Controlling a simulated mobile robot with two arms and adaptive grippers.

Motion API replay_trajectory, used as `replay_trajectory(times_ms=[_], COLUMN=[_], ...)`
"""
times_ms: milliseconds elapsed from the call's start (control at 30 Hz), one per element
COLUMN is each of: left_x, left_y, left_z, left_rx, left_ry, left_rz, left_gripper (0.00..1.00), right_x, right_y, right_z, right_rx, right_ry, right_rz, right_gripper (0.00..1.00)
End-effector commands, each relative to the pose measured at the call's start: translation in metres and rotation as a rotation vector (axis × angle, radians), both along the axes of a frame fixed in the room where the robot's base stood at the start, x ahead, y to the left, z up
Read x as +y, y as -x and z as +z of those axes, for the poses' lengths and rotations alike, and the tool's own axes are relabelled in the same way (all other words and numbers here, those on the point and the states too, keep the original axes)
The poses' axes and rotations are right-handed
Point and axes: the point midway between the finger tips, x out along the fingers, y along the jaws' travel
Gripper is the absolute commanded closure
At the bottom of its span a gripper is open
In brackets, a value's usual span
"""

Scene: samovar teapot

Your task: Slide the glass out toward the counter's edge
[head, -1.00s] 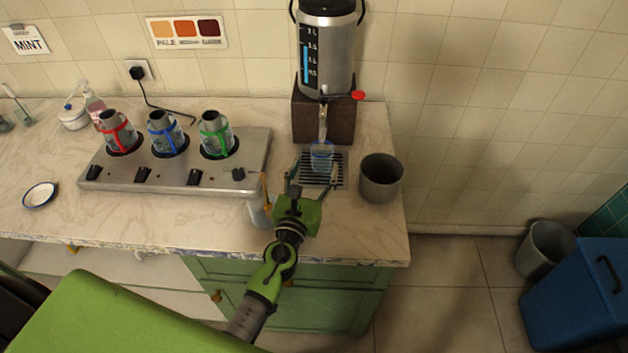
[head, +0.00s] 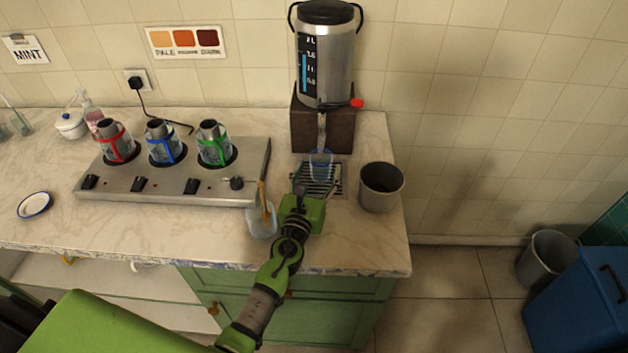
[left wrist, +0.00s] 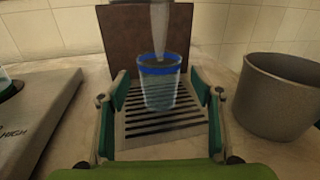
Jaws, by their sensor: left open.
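The clear glass (head: 320,164) with a blue rim stands on the drip grate (head: 318,187) under the samovar's spout. It also shows in the left wrist view (left wrist: 160,86), upright, just beyond and between my fingers. My left gripper (head: 316,183) is open, its fingers pointing at the glass from the counter's front side. In the left wrist view the fingers (left wrist: 165,95) stand to either side of the glass with gaps. My right gripper is not in view.
The samovar (head: 325,65) stands behind on a brown base. A grey metal bin (head: 381,188) is close on the right. A burner plate (head: 170,178) with several pots is left. A clear jar (head: 262,219) with a wooden-handled tool stands by my arm, near the counter's front edge.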

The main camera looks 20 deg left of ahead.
Motion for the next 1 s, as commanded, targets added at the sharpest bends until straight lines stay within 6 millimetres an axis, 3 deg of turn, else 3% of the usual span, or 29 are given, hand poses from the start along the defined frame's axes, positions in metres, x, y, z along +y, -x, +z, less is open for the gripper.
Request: replay_trajectory(times_ms=[200, 567, 600, 767, 1000], left_x=[0.002, 0.002, 0.002, 0.002, 0.003], left_y=[-0.026, -0.031, -0.031, -0.031, -0.031], left_z=[0.0, 0.0, 0.0, 0.0, 0.0], left_rx=[0.0, 0.0, 0.0, 0.0, 0.0], left_ry=[-0.001, 0.0, 0.0, 0.0, 0.0], left_rz=[0.001, 0.001, 0.001, 0.001, 0.0], left_gripper=[0.4, 0.4, 0.43, 0.84, 0.84], right_x=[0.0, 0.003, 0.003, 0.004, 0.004], right_y=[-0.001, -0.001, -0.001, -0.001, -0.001], right_z=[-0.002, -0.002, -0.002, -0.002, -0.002], right_rx=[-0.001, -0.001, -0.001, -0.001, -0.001], right_ry=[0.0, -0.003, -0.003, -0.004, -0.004], right_rz=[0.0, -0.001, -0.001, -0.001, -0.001], right_gripper=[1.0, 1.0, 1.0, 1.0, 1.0])
